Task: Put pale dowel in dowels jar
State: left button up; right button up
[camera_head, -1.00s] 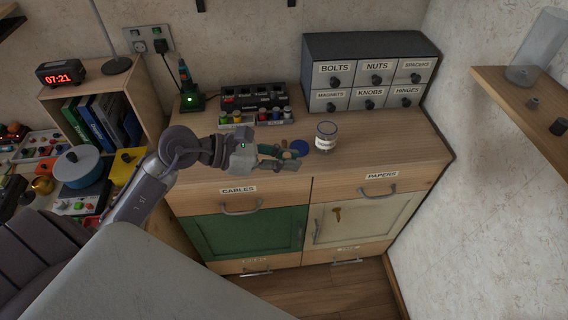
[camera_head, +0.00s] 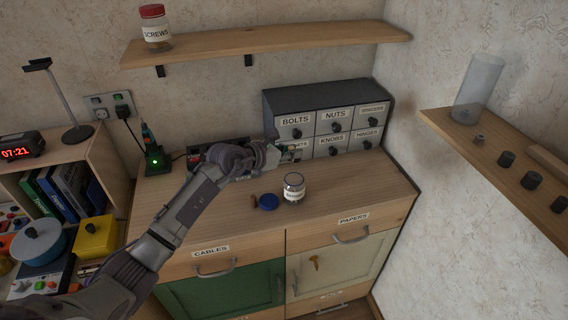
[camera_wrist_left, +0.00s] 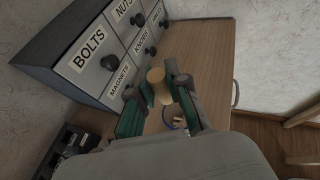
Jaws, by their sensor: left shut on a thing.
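The dowels jar (camera_head: 294,188) is a clear glass jar with a pale label, standing open on the wooden cabinet top. A blue lid (camera_head: 268,202) lies to its left, with a small brown dowel (camera_head: 254,201) beside the lid. My left gripper (camera_head: 292,153) is beyond the jar in the head view, in front of the drawer unit. In the wrist view its green-padded fingers (camera_wrist_left: 160,104) are shut on the pale dowel (camera_wrist_left: 158,86). In that view a blue-rimmed round thing (camera_wrist_left: 176,120) is partly hidden behind the fingers. My right gripper is out of view.
A grey drawer unit (camera_head: 326,92) stands at the back of the cabinet top (camera_head: 345,192), close behind my left gripper. A shelf with a screws jar (camera_head: 155,27) hangs above. A right-hand shelf holds a clear cylinder (camera_head: 478,88). The cabinet top's right part is clear.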

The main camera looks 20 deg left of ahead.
pick_arm(q)
notch_tip(320, 180, down, 7)
jog(key=b, duration=0.5)
jog(key=shift+r, duration=0.2)
dwell(0.4)
jog(key=o, duration=0.8)
jog(key=shift+r, duration=0.1)
jog(key=shift+r+p, duration=2.5)
jog(key=shift+r, duration=0.45)
